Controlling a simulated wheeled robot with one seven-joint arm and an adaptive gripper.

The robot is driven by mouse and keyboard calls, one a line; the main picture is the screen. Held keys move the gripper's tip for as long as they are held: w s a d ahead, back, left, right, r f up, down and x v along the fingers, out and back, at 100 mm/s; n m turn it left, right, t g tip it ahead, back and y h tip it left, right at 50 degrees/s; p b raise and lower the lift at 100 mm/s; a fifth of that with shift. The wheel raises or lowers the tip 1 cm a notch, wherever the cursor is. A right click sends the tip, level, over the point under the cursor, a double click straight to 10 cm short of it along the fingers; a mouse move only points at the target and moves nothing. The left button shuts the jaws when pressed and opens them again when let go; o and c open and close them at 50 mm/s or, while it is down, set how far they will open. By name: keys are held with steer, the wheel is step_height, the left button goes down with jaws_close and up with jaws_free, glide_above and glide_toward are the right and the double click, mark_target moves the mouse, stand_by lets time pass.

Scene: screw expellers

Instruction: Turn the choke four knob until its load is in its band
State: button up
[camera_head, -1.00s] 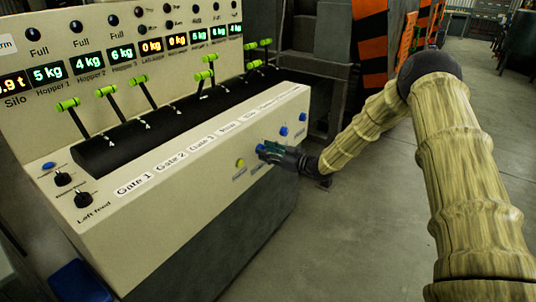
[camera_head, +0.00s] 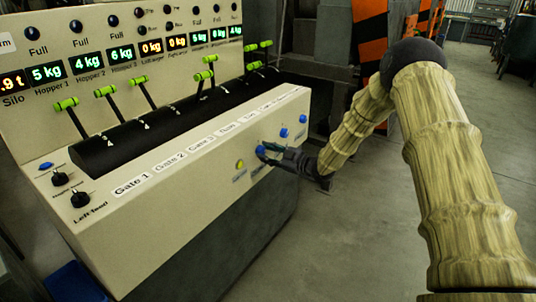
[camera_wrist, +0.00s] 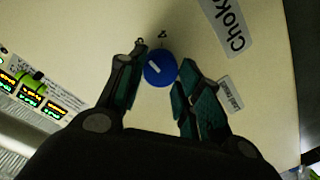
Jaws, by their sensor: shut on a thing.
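In the wrist view a round blue knob (camera_wrist: 160,68) with a white pointer line sits between my fingertips. Small scale marks are printed beyond it, and a label beginning "Chok" (camera_wrist: 232,27) is near it; the number is cut off. In the head view the same blue knob (camera_head: 261,149) is on the front face of the cream panel, partly hidden by my gripper. My gripper (camera_head: 268,151) is shut on this knob, reaching in from the right; its fingers also show in the wrist view (camera_wrist: 157,76).
More blue knobs (camera_head: 284,132) sit farther right on the panel (camera_head: 215,165), and a yellow button (camera_head: 240,164) is to the left. Levers with green handles (camera_head: 105,91) stand above. Lit weight displays (camera_head: 122,53) line the back. The floor at right is open.

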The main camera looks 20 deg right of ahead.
steer(key=shift+r, duration=0.1)
steer(key=o, duration=1)
steer(key=v, duration=1.2)
